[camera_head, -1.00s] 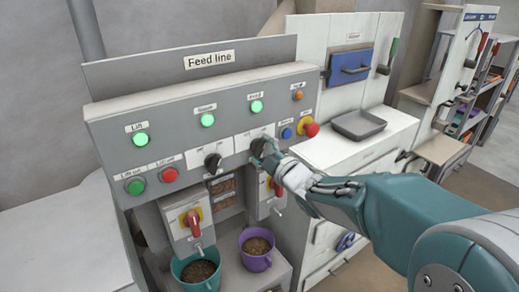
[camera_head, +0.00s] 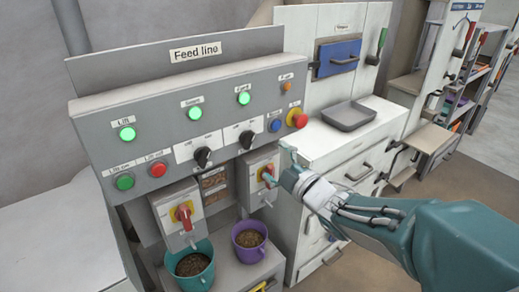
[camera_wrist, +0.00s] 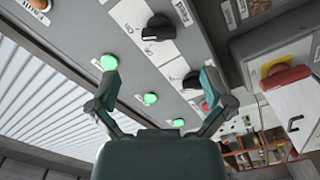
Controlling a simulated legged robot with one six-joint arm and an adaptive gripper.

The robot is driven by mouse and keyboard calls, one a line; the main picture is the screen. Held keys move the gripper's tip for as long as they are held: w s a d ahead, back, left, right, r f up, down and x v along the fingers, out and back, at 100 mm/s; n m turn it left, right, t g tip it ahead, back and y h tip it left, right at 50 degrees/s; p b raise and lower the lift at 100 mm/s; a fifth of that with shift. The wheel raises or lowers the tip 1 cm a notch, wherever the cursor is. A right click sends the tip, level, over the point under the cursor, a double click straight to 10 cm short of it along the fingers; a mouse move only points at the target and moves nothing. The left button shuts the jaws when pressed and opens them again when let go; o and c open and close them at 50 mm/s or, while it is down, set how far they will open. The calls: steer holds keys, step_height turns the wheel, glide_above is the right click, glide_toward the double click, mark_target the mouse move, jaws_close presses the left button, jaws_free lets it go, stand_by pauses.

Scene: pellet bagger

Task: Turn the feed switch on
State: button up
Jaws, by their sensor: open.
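The grey "Feed line" panel (camera_head: 190,122) has two black rotary switches, left (camera_head: 203,157) and right (camera_head: 246,139). Their small labels are hard to read. The right one sits below the feed lamp (camera_head: 243,98), which glows green. My gripper (camera_head: 277,164) is below and right of the right black switch, apart from it, near the right red-handled switch (camera_head: 268,174). In the wrist view my gripper (camera_wrist: 162,88) is open with nothing between its fingers. The two black switches show there too, one above (camera_wrist: 158,27) and one near the right finger (camera_wrist: 192,80).
Two more green lamps (camera_head: 127,134) (camera_head: 194,113) are lit. Green (camera_head: 124,182) and red (camera_head: 157,169) buttons sit at left, a red-yellow stop button (camera_head: 297,118) at right. Teal (camera_head: 190,276) and purple (camera_head: 248,254) cups of pellets stand below. A white cabinet (camera_head: 325,150) stands at right.

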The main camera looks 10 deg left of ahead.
steer(key=shift+v, duration=1.45)
steer(key=shift+a+f, duration=0.1)
